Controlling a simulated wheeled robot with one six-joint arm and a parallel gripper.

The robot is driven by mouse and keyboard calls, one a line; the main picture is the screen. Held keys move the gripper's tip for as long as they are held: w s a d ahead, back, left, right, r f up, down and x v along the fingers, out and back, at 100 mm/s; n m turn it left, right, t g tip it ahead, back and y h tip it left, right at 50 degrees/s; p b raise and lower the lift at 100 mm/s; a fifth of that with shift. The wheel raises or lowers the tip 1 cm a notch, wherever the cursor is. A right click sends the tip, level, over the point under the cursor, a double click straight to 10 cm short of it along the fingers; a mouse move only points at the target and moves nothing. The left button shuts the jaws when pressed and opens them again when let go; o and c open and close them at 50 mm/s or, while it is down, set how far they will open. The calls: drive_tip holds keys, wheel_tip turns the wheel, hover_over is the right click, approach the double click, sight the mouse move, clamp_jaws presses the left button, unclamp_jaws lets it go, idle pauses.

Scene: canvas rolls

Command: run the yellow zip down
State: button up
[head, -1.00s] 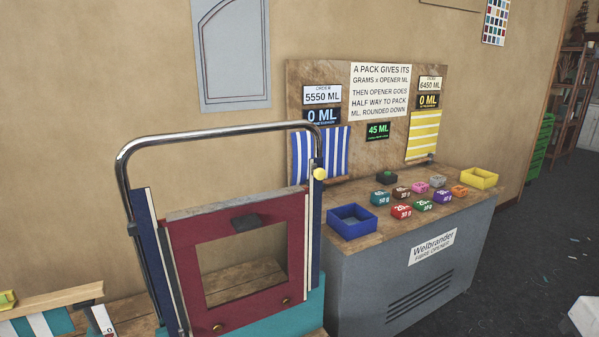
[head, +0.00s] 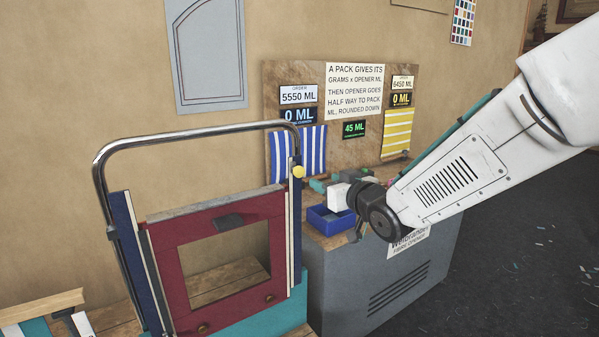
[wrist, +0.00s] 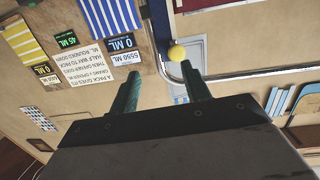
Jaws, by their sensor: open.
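A yellow ball-shaped knob (head: 299,171), the only yellow pull I see, sits near the top of the right-hand dark blue and cream strip on a maroon framed panel (head: 165,265). I cannot make out zip teeth. The knob also shows in the wrist view (wrist: 177,52), just beyond the tip of the right-hand finger. My gripper (head: 322,183) is right of the knob in the head view, its teal fingers pointing left towards it. In the wrist view my gripper (wrist: 162,70) is open with nothing between its fingers. The fingers appear apart from the knob.
A bent chrome rail (head: 190,133) arches over the panel. A grey counter (head: 385,285) with a blue tray (head: 325,222) stands to the right, partly hidden by my arm. A signboard (head: 354,90) with striped cloths rises behind it. Dark floor is open at far right.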

sight(301, 173)
drive_tip(key=shift+n+y, duration=0.4)
drive_tip(key=shift+y, duration=0.5)
drive_tip(key=x, duration=0.3)
drive_tip(key=a+x, duration=0.1)
drive_tip(key=x, duration=0.2)
drive_tip(key=s+x, duration=0.1)
drive_tip(key=x, duration=0.2)
drive_tip(key=shift+w+a+r, duration=0.15)
drive_tip(key=shift+w+a, duration=0.1)
drive_tip(key=shift+a, duration=0.2)
drive_tip(key=shift+c, duration=0.2)
clamp_jaws()
